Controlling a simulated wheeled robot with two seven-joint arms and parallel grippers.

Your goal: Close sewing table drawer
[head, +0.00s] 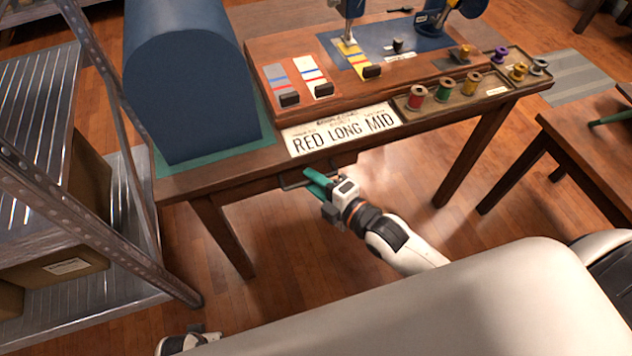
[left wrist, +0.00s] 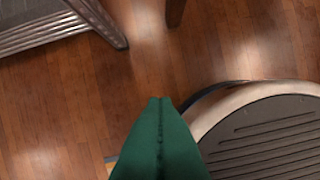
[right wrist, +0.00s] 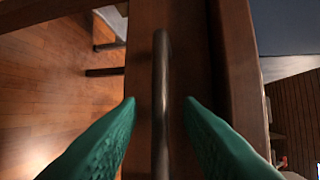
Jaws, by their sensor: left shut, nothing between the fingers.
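The sewing table (head: 190,184) stands in front of me in the head view. Its drawer (head: 343,160) is under the tabletop's front edge, with a dark bar handle (head: 292,182). How far the drawer stands out is hard to tell. My right gripper (head: 313,180) is at the handle. In the right wrist view its green fingers (right wrist: 160,103) are apart, one on each side of the dark handle bar (right wrist: 161,85), with gaps to it. My left gripper (left wrist: 160,100) is shut and empty, pointing at the floor; in the head view only part of my left arm shows at the bottom edge.
A metal shelf (head: 150,215) stands left. Another table (head: 560,150) is right.

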